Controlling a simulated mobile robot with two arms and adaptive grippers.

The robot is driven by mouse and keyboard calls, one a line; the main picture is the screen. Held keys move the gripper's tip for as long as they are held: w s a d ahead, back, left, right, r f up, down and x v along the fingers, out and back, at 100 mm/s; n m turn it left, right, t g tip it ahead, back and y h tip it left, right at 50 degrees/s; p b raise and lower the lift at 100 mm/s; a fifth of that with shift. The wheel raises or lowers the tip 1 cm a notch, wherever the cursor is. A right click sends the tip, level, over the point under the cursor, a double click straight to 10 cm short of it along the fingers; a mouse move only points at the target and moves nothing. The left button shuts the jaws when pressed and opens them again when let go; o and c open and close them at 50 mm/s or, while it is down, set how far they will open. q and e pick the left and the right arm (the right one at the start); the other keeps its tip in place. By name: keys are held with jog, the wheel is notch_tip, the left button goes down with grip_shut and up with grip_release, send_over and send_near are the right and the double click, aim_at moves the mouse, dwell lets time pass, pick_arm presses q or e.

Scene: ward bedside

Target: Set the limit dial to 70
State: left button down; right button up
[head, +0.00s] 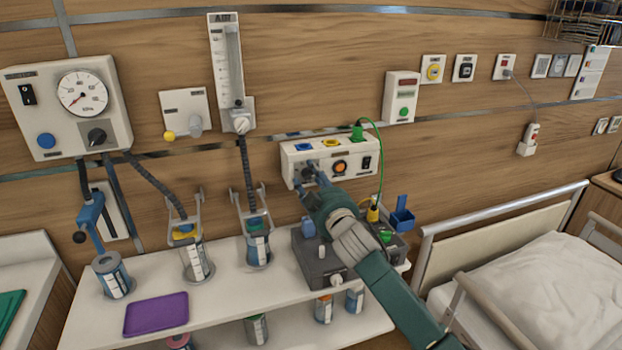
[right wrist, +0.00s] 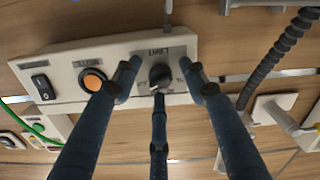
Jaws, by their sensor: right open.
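The limit dial (right wrist: 160,77) is a dark round knob on a white wall box (head: 330,148). In the right wrist view its "LIMIT" label shows upside down, and its scale is too small to read. My right gripper (head: 309,181) is open in front of the box. In the right wrist view the gripper (right wrist: 159,80) has two fingers on either side of the dial and a third below it. I cannot tell whether any finger touches the dial. In the head view the fingers partly hide the dial. My left gripper is not in view.
An orange button (right wrist: 93,80) and a black rocker switch (right wrist: 43,87) sit beside the dial. A green plug and cable (head: 378,140) hang at the box's right end. A grey device (head: 318,262) stands on the shelf below. A bed (head: 545,270) is at the right.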

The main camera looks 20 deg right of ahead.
jog(key=shift+c, duration=0.8)
grip_shut()
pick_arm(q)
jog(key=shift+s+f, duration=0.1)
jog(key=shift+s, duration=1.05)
